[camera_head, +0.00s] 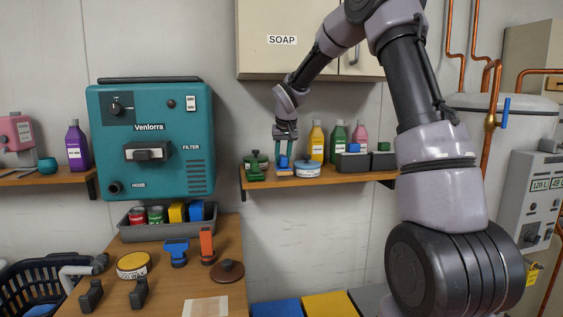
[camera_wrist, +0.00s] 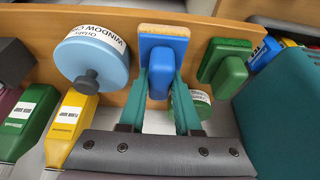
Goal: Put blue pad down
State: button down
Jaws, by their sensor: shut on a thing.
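The blue pad (camera_wrist: 164,48) is a blue block with a tan scrubbing face. My gripper (camera_wrist: 161,84) is shut on its blue grip, one teal finger on each side. In the head view my gripper (camera_head: 285,140) points down at the wall shelf (camera_head: 340,179), with the blue pad (camera_head: 284,161) at its tips. The pad is at shelf level, between a green pad (camera_head: 257,166) and a light blue round tin (camera_head: 307,171). I cannot tell whether its tan face touches the shelf.
In the wrist view the green pad (camera_wrist: 225,61) and the light blue tin (camera_wrist: 92,62) stand close on either side. A green round tin (camera_wrist: 201,104) is partly hidden by a finger. Yellow (camera_head: 317,143), green and pink bottles stand farther right. The cupboard (camera_head: 300,62) hangs above.

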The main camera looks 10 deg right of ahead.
jog(key=shift+w+f, duration=0.25)
jog(key=shift+w, duration=0.35)
jog(key=shift+w+f, duration=0.25)
jog(key=shift+w, duration=0.3)
jog(key=shift+s+f, duration=0.1)
jog(key=shift+f, duration=0.15)
jog(key=shift+f, duration=0.2)
jog(key=c, duration=0.6)
grip_release()
jog(key=shift+r, duration=0.1)
